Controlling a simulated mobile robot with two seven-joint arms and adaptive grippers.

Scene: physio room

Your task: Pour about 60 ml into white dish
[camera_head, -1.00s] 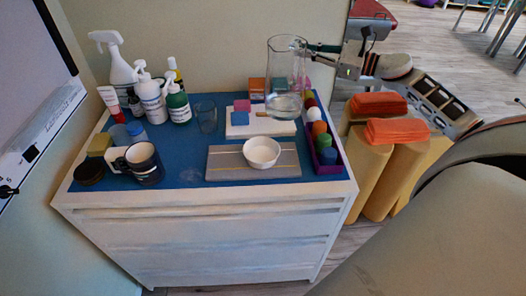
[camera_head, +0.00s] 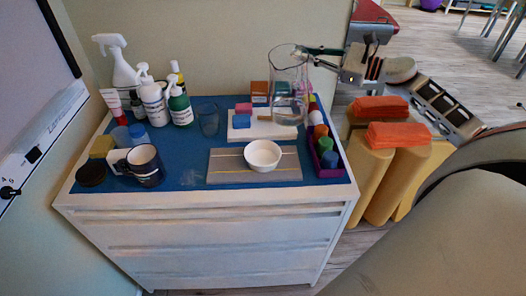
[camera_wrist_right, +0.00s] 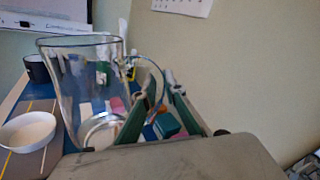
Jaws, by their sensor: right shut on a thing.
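The white dish (camera_head: 263,157) is a small round bowl on a grey board with yellow lines (camera_head: 228,166). It also shows at the left of the right wrist view (camera_wrist_right: 28,131). A clear glass jug (camera_head: 289,82) with some clear liquid low in it is held upright, behind and to the right of the dish in the head view. My right gripper (camera_head: 310,51) is shut on the jug's handle; its fingers also show in the wrist view (camera_wrist_right: 158,100). The dish looks empty. My left gripper is not in view.
An empty glass (camera_head: 208,118), a dark mug (camera_head: 146,166), bottles (camera_head: 153,104) and a black lid (camera_head: 91,173) stand left. A purple tray of coloured items (camera_head: 331,168) runs along the right edge. A pale board with blocks (camera_head: 262,131) lies behind.

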